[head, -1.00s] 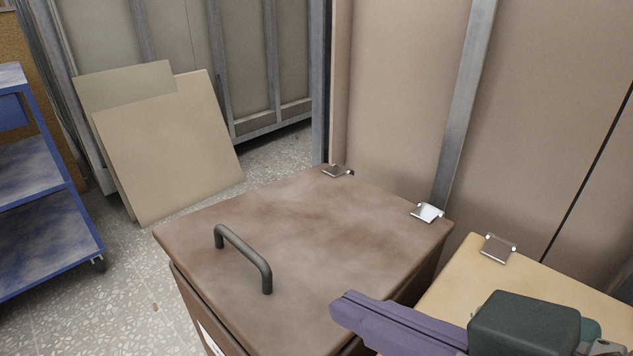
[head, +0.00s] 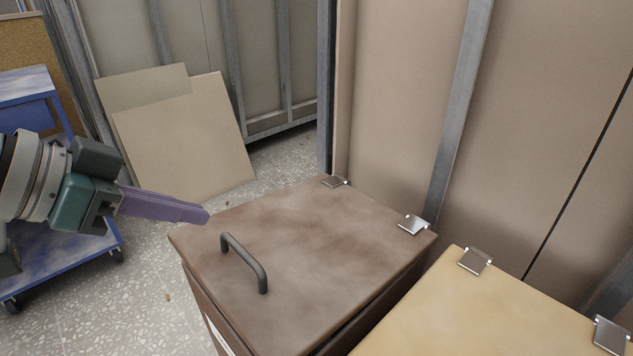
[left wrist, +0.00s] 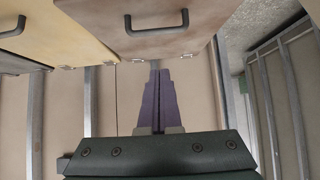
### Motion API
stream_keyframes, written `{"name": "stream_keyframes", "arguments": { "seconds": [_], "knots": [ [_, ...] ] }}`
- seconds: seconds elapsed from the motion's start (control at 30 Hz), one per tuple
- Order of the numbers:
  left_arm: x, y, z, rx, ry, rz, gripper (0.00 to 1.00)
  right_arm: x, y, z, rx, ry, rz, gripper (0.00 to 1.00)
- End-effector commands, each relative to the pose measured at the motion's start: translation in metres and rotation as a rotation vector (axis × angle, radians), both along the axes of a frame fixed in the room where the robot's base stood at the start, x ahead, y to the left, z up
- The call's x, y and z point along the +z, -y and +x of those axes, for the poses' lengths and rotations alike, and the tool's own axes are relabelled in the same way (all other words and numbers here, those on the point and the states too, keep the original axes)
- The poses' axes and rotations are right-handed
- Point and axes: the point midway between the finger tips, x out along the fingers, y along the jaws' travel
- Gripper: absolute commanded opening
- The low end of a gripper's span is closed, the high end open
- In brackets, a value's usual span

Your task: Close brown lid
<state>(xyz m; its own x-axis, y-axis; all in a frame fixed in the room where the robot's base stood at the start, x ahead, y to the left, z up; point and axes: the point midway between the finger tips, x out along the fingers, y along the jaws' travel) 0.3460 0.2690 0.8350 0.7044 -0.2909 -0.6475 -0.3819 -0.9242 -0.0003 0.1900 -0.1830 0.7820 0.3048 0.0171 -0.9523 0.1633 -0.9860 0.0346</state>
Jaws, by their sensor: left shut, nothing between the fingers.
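The brown lid (head: 330,230) lies over its box, close to level, with a dark grey bar handle (head: 244,263) near its front left. A narrow dark gap shows under the lid's right edge; I cannot tell if it sits fully flush. The lid also shows at the top of the left wrist view (left wrist: 165,42). My left gripper (head: 206,216) has purple fingers pressed together and empty. In the head view its tips appear beside the lid's left edge; I cannot tell if they touch it. My right gripper is not in view.
A cream lid (head: 470,310) with metal hinges is at the right of the brown lid. A tan wall panel (head: 400,110) stands behind the hinges. Loose boards (head: 185,150) lean at the back left, and a blue cart (head: 85,265) stands at the left. Speckled floor is clear between.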

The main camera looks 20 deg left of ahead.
Motion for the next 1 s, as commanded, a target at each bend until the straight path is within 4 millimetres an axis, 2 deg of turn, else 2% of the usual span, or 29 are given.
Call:
{"name": "stream_keyframes", "arguments": {
  "seconds": [0.03, 0.23, 0.33, 0.5, 1.0],
  "knots": [
    [-0.009, 0.003, 0.007, 0.003, 0.004, -0.003, 0.00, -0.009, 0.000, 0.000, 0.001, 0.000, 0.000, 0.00],
    [-0.031, 0.013, 0.032, 0.002, 0.003, -0.004, 0.00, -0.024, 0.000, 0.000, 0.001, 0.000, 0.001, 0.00],
    [-0.049, 0.014, 0.032, 0.001, -0.004, -0.002, 0.00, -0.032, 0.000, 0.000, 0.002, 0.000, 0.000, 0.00],
    [-0.065, 0.014, 0.033, 0.001, -0.002, 0.000, 0.00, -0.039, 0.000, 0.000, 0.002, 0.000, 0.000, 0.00],
    [-0.074, 0.014, 0.033, -0.001, -0.002, 0.002, 0.00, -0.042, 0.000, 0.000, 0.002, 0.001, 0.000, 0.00]
  ]
}}
